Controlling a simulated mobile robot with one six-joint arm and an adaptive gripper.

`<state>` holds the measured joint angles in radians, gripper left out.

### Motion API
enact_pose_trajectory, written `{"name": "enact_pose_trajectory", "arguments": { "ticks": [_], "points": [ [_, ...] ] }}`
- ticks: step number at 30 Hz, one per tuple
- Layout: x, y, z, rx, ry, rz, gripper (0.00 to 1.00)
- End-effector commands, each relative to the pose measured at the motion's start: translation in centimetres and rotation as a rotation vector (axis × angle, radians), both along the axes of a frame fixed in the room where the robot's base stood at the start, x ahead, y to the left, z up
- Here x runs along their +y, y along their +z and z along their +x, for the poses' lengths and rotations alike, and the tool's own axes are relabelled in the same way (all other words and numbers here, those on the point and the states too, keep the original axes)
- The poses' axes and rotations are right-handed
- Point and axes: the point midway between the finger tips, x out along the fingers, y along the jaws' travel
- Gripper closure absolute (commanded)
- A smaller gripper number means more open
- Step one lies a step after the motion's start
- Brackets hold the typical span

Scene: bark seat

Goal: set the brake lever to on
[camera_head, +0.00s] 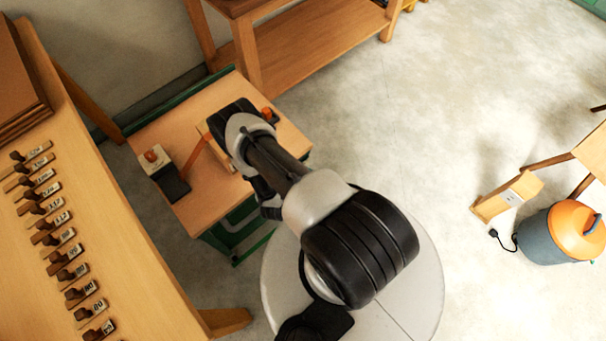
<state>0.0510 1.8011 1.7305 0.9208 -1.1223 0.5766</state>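A small wooden table (215,205) with a green frame stands left of centre. On it, a reddish-orange bar (194,154) slants up from a dark base (173,186) near the left edge. It looks like a lever, but I cannot read any on or off marking, so I cannot tell its setting. The end of my arm (240,125) is over the table, to the right of the bar. My gripper's fingers are hidden under the arm, so their opening and any contact do not show.
A pale block with an orange knob (152,156) stands beside the dark base. Another orange knob (268,115) shows right of my wrist. A long bench (130,255) with several labelled wooden pieces borders the left.

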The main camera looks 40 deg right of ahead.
Motion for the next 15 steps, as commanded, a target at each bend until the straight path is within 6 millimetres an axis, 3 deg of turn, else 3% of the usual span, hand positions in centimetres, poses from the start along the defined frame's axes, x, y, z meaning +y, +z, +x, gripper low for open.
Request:
{"name": "enact_pose_trajectory", "arguments": {
  "ticks": [10, 11, 15],
  "points": [
    [0.04, -0.02, 0.34, -0.006, 0.004, -0.001, 1.0],
    [0.04, -0.02, 0.34, -0.006, 0.004, -0.001, 0.82],
    [0.04, -0.02, 0.29, -0.006, 0.003, -0.001, 0.72]
  ]
}}
